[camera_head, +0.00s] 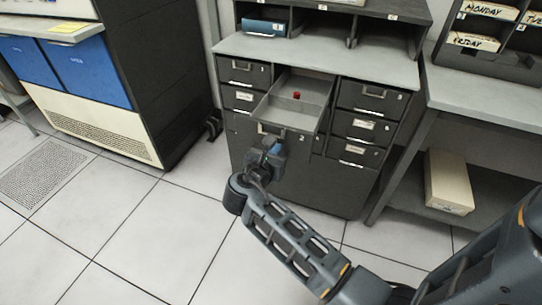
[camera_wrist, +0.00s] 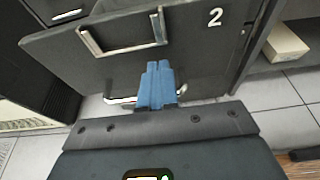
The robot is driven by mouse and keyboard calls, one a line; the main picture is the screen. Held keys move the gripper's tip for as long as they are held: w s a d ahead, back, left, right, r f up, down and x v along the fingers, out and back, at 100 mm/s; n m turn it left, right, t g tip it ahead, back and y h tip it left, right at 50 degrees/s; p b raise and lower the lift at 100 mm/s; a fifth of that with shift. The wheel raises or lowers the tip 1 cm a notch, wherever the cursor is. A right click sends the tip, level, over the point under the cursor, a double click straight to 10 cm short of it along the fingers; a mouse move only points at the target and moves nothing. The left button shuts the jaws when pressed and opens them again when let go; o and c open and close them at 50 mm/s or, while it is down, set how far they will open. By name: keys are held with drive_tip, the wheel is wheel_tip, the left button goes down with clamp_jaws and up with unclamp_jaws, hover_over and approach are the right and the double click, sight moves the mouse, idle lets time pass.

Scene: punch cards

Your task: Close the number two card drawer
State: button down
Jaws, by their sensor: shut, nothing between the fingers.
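The number two drawer (camera_head: 315,117) is pulled out of the dark grey card cabinet (camera_head: 290,180), in the middle column under the light worktop. Its inside shows from above. In the wrist view its front (camera_wrist: 190,45) carries a white "2" at the right and a metal frame handle (camera_wrist: 123,50) at the left. My gripper (camera_head: 277,147) is in front of the drawer front, near its lower part. In the wrist view its blue fingers (camera_wrist: 160,68) are shut together and empty, beside the handle on its right. I cannot tell whether they touch the front.
A small red thing (camera_head: 297,95) lies in the drawer. Shut drawers flank it on the left (camera_head: 243,72) and right (camera_head: 372,97). A cream box (camera_head: 448,182) sits on the low shelf of the right table. The tiled floor (camera_head: 130,225) at the left is clear.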

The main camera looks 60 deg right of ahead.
drive_tip(key=shift+d+f, duration=0.1)
drive_tip(key=shift+d, duration=0.15)
drive_tip(key=shift+d, duration=0.1)
drive_tip(key=d, duration=1)
drive_tip(key=w+d, duration=0.1)
drive_tip(key=d, duration=0.9)
drive_tip(key=w+d, duration=0.1)
drive_tip(key=d, duration=1)
drive_tip(key=shift+w, duration=0.2)
drive_tip(key=shift+d, duration=0.35)
drive_tip(key=shift+d+r, duration=0.2)
